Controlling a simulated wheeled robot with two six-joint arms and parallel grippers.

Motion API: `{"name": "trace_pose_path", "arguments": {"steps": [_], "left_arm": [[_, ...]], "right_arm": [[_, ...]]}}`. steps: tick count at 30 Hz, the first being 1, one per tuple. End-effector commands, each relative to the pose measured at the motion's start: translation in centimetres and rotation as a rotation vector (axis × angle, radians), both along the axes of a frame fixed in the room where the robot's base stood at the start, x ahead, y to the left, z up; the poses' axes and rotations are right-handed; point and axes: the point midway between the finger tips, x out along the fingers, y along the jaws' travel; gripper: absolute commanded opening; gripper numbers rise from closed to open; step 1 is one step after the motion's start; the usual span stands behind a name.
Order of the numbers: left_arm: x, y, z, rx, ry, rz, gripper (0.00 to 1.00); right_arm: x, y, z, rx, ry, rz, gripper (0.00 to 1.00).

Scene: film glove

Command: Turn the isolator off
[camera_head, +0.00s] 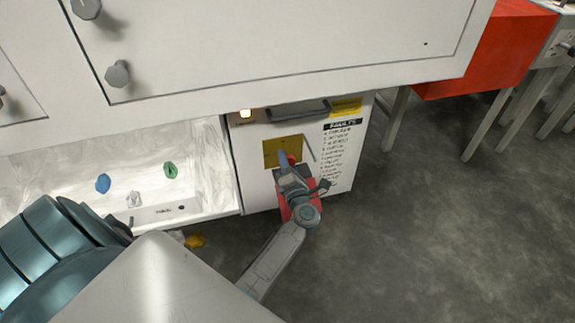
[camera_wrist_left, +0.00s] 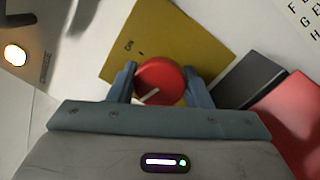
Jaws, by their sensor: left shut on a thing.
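The isolator is a round red knob (camera_wrist_left: 160,80) with a white pointer line, on a yellow plate (camera_wrist_left: 199,43) marked "ON" at its upper left. The pointer slants toward the lower left in the wrist view. In the head view, the yellow plate (camera_head: 270,153) is on the white cabinet front, and the knob (camera_head: 292,158) is partly hidden by my gripper. My left gripper (camera_head: 287,160) is shut on the knob, with one finger on each side. My right gripper is in neither view.
A lit lamp (camera_head: 245,114) and a dark handle (camera_head: 298,110) sit above the plate. A "FAULTS" label (camera_head: 343,140) is to its right. A red part (camera_wrist_left: 290,110) with a dark grey piece lies beside the gripper. An open white bay (camera_head: 60,165) holds small coloured lumps.

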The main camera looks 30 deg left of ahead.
Motion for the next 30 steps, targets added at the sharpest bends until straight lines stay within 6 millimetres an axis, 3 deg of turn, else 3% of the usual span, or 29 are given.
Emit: {"name": "trace_pose_path", "arguments": {"steps": [12,30], "left_arm": [[-0.03,-0.01,-0.14,-0.156,-0.182,0.001,0.22],[-0.04,0.0,-0.04,-0.192,-0.222,0.001,0.22]], "right_arm": [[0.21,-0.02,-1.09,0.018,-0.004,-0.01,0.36],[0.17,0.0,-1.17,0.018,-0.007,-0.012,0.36]]}}
